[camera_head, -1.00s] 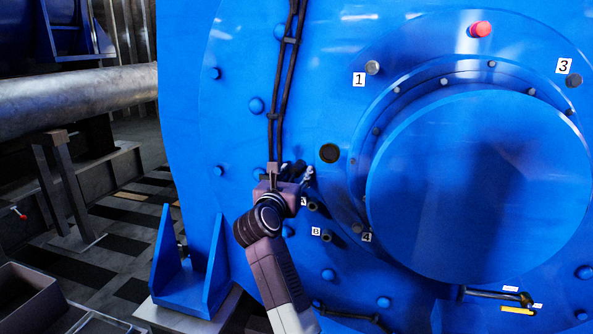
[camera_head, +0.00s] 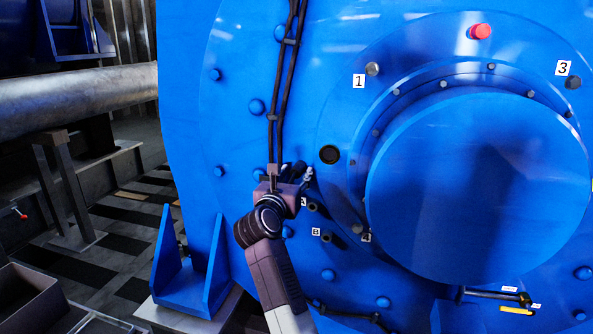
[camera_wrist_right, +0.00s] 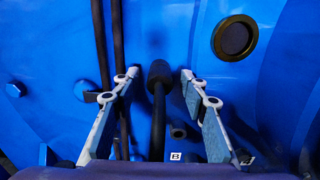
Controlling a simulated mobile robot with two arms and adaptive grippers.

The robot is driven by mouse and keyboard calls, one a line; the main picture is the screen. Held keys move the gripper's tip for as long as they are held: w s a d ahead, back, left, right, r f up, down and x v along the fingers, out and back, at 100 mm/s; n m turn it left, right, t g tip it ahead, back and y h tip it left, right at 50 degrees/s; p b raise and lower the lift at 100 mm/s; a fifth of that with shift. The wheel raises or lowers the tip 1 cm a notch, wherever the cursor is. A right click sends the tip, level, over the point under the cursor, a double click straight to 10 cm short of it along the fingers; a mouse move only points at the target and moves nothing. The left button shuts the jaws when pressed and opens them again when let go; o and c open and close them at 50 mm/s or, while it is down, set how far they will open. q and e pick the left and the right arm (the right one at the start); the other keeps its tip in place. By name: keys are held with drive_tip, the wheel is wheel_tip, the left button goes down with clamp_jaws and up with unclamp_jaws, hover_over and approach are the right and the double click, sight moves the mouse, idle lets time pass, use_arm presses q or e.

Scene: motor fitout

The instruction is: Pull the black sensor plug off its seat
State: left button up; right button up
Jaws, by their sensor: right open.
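The black sensor plug (camera_wrist_right: 158,72) shows in the right wrist view as a dark round head with a black cable running down from it. It lies against the blue motor face, between the fingertips of my right gripper (camera_wrist_right: 160,82). The fingers are open, with a visible gap on each side of the plug. In the head view my right gripper (camera_head: 293,173) is close to the motor face, beside the two hanging cables. There the gripper largely hides the plug. My left gripper is in neither view.
The blue motor face (camera_head: 245,60) fills the view. Two black cables (camera_head: 284,80) run down it on the left. A round dark port (camera_head: 329,154) is at upper right of the gripper. Small pegs labelled A (camera_head: 313,207) and B (camera_head: 327,237) stick out below it.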

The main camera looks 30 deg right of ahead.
sight(295, 174)
clamp_jaws()
idle(0.3)
drive_tip(key=shift+a, duration=0.1)
drive_tip(key=shift+s+a, duration=0.45)
drive_tip(key=shift+a, duration=0.1)
drive_tip(key=shift+p+v, duration=0.35)
drive_tip(key=shift+v, duration=1.45)
drive_tip(key=shift+s+a, duration=0.25)
drive_tip(key=shift+s, duration=0.1)
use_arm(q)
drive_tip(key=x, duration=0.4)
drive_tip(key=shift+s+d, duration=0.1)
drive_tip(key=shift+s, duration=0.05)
